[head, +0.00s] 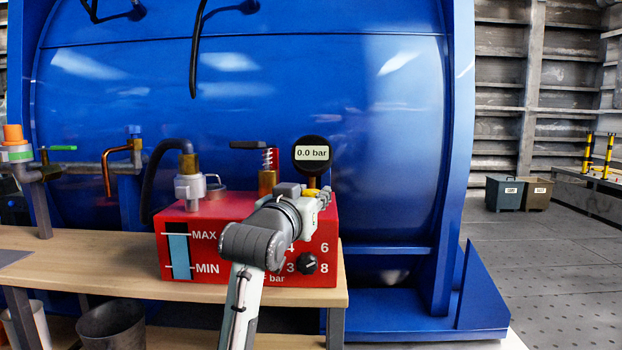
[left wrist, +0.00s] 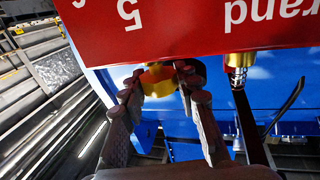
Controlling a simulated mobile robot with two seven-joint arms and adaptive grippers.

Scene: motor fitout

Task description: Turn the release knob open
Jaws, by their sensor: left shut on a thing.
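The release knob appears to be the small yellow part (head: 312,193) on top of the red pump box (head: 215,272), just below the pressure gauge (head: 312,155). The gauge reads 0.0 bar. My left gripper (head: 318,198) reaches over the box from the front and covers most of the knob. In the left wrist view the yellow knob (left wrist: 158,80) sits between the two fingers of my left gripper (left wrist: 160,88), which are shut on it. How far the knob is turned cannot be told. My right gripper is not in view.
The box stands on a wooden bench (head: 110,285) before a large blue tank (head: 385,130). A black dial knob (head: 308,263) is on its front. A spring valve with a black lever (head: 268,165) and a hose fitting (head: 188,180) rise left of the gripper.

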